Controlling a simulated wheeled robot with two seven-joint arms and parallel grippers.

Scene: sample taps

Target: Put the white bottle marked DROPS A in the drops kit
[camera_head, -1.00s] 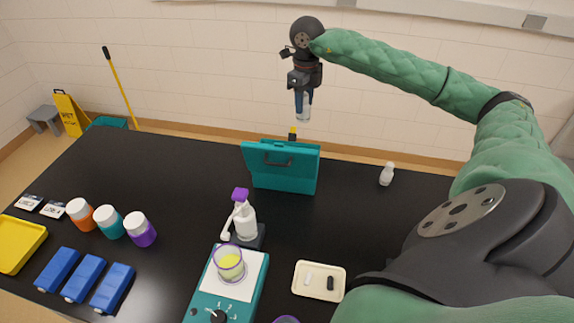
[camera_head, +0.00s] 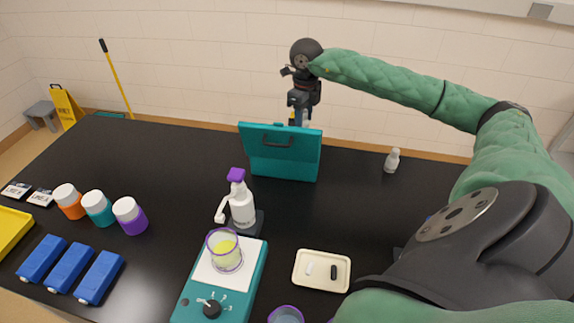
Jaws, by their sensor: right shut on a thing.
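My right gripper (camera_head: 299,112) is above and behind the raised lid of a teal case (camera_head: 282,165), which appears to be the drops kit. It is shut on a small whitish bottle (camera_head: 305,118), partly covered by the fingers; no marking on it can be read. The case's lid faces me and hides its inside. Another small white bottle (camera_head: 391,161) stands upright on the table to the right of the case; its marking is too small to read. My left gripper is not in view.
A spray bottle (camera_head: 241,205) with a purple top stands in front of the case. A teal device (camera_head: 250,290) bears a cup of yellow liquid (camera_head: 224,250). A cream tray (camera_head: 321,281) is to its right. Several lidded jars and blue boxes are at left. Table between the case and white bottle is clear.

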